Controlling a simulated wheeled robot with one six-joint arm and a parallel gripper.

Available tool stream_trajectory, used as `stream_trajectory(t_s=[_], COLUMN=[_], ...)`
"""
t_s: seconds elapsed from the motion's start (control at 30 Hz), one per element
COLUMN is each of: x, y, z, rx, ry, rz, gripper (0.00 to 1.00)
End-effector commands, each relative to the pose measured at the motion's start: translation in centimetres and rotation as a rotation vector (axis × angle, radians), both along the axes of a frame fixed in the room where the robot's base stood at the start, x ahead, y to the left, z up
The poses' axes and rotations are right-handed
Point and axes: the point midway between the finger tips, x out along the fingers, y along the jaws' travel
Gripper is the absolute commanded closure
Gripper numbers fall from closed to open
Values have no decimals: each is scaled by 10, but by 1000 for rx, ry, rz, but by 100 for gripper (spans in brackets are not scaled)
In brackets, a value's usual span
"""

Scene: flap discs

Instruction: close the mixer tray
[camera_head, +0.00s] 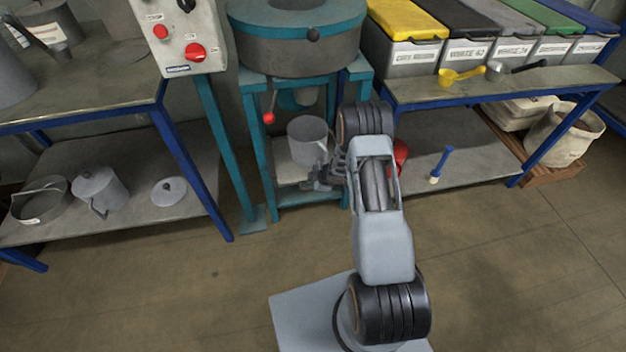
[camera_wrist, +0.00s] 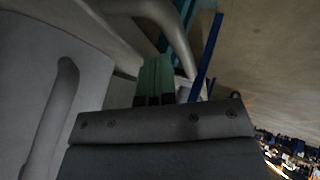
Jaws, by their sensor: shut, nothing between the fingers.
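The mixer (camera_head: 298,48) is a grey round drum on a teal stand at the top centre of the head view. Low in the stand is a pale tray (camera_head: 289,174); its right part is hidden behind my gripper. A grey metal pot (camera_head: 306,140) stands on the tray. My gripper (camera_head: 322,178) is at the stand's front, low beside the pot; I cannot tell whether it touches the tray or pot. In the wrist view my gripper (camera_wrist: 157,66) is shut and empty, close to grey metal surfaces and curved bars (camera_wrist: 65,110).
A control box (camera_head: 182,36) with red knobs is at the left. A red-knobbed lever (camera_head: 268,117) hangs under the drum. Benches with lower shelves flank the stand; the left shelf (camera_head: 140,205) holds pots and lids. A blue-handled brush (camera_head: 441,164) is on the right shelf. The front floor is clear.

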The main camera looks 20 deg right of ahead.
Motion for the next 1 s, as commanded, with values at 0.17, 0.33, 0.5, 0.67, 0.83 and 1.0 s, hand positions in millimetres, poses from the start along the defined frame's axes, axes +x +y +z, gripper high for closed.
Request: stream_trajectory(t_s=[0.17, 0.33, 0.5, 0.67, 0.83, 1.0], x=[1, 2, 3, 1, -7, -20], y=[-4, -6, -8, -10, -16, -21], z=[1, 1, 1, 6, 29, 52], rx=[0, 0, -1, -1, 0, 1], ry=[-2, -6, -7, -8, -7, -2], rz=[-5, -9, -13, -16, -16, -5], gripper=[100, 100, 100, 100, 100, 100])
